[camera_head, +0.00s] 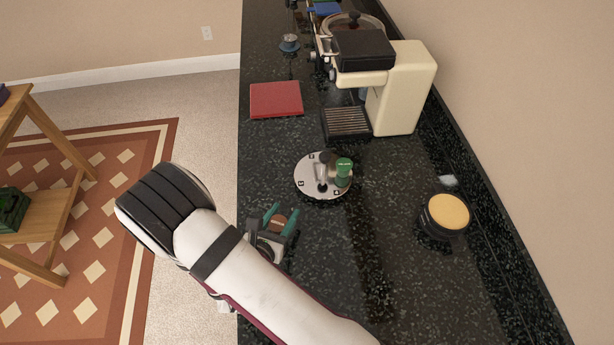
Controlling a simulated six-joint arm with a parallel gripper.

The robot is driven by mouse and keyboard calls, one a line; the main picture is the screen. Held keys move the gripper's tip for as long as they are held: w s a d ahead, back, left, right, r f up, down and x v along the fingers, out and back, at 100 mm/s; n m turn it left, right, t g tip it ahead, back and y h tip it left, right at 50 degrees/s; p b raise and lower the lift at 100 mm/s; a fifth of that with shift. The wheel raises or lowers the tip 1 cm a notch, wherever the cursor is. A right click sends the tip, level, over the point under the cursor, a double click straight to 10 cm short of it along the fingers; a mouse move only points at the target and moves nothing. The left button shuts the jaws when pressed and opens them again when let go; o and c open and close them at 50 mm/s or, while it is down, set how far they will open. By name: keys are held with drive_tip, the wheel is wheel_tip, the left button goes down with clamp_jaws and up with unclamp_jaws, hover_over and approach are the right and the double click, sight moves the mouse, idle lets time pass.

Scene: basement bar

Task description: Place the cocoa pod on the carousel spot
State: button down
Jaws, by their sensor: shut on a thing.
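My gripper (280,218) has two teal fingers and is shut on a small brown pod (278,224), which I take to be the cocoa pod. It holds the pod over the black counter, just below and left of the carousel. The carousel (308,180) is a round silver disc with small dark number labels near its rim. A green-topped pod (343,168) stands on its right side, beside a grey central post. Part of the disc is hidden behind the post and that pod. Part of the brown pod is hidden by the fingers.
A cream coffee machine (408,90) with a dark drip tray (346,123) stands beyond the carousel. A red square item (275,100) lies at the left edge. A dark jar with a yellow lid (447,213) is at right. Speckled counter (385,240) between is clear.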

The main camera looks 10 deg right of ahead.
sight(308, 167)
drive_tip(key=w+d, duration=0.2)
drive_tip(key=w, duration=0.3)
drive_tip(key=w+d, duration=0.3)
drive_tip(key=w, duration=0.2)
drive_tip(key=w+d, duration=0.2)
drive_tip(key=w, duration=0.3)
drive_tip(key=shift+w+d+f, duration=0.1)
drive_tip(key=shift+w+d, duration=0.1)
drive_tip(key=shift+d, duration=0.1)
drive_tip(key=shift+w+f, duration=0.15)
drive_tip(key=shift+f, duration=0.15)
drive_tip(key=shift+f, duration=0.15)
drive_tip(key=c, duration=0.6)
unclamp_jaws()
drive_tip(key=shift+c, duration=0.2)
